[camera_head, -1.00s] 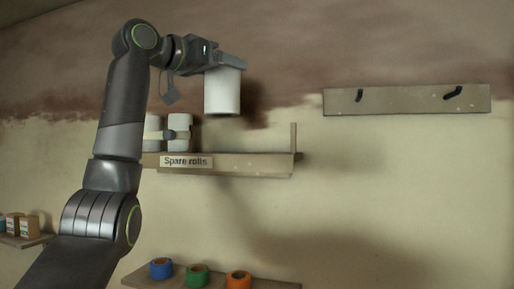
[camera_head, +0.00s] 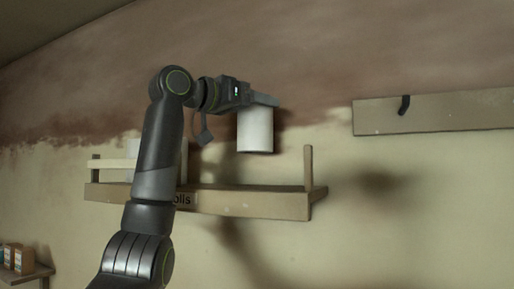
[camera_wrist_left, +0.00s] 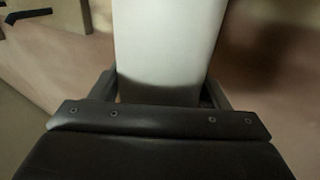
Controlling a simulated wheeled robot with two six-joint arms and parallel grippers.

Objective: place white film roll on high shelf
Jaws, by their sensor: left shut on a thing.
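The white film roll (camera_head: 255,131) hangs upright from my left gripper (camera_head: 262,101), which is shut on its top end. The roll is above the right part of the high shelf (camera_head: 250,203), with a gap between its bottom and the board. In the left wrist view the white roll (camera_wrist_left: 168,40) fills the middle between the fingers of my left gripper (camera_wrist_left: 165,90). The shelf's label is mostly hidden behind my left arm; only its last letters show. My right gripper is not in view.
A pale roll (camera_head: 133,147) stands at the shelf's left end, partly hidden by my arm. An upright post (camera_head: 308,168) closes the right end. A board with a dark hook (camera_head: 404,105) is on the wall at right. Small boxes (camera_head: 20,257) sit on a lower shelf at left.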

